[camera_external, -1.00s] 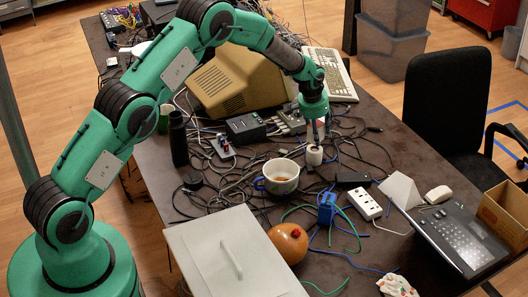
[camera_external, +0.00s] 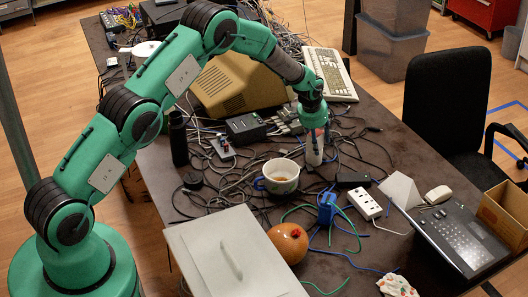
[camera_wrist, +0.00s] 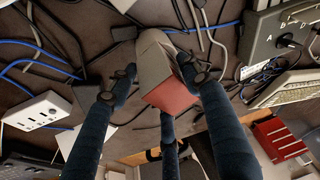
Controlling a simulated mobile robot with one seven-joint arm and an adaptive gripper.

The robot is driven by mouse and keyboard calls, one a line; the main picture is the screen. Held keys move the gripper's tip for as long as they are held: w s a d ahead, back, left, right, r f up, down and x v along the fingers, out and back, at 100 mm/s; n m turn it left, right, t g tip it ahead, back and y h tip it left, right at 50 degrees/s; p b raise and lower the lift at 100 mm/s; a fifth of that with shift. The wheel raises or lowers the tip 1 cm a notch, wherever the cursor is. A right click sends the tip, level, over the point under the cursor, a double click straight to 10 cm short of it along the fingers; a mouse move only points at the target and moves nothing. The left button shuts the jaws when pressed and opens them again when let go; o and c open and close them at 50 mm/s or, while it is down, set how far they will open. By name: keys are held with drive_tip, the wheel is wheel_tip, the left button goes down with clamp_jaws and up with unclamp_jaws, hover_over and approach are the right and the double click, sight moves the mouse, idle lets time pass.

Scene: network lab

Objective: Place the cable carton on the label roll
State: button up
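The cable carton (camera_wrist: 171,93), a small box with a red face and pale sides, sits between the fingers of my gripper (camera_wrist: 157,70) in the wrist view. The fingers close around it, though part of the contact is hidden. In the external view, my gripper (camera_external: 315,138) points down at the middle of the table.
A mug (camera_external: 281,178) stands just left and in front of the roll. Loose cables surround it. A black adapter (camera_external: 352,180), a power strip (camera_external: 363,203) and a blue device (camera_external: 327,208) lie nearer the front. A beige monitor (camera_external: 235,85) and a keyboard (camera_external: 330,75) are behind.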

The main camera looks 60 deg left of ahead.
drive_tip(key=shift+o, duration=0.9)
drive_tip(key=shift+r, duration=0.65)
drive_tip(key=p+v, duration=0.1)
drive_tip(key=v, duration=1)
drive_tip(key=shift+s, duration=0.2)
drive_tip(key=shift+d, duration=0.15)
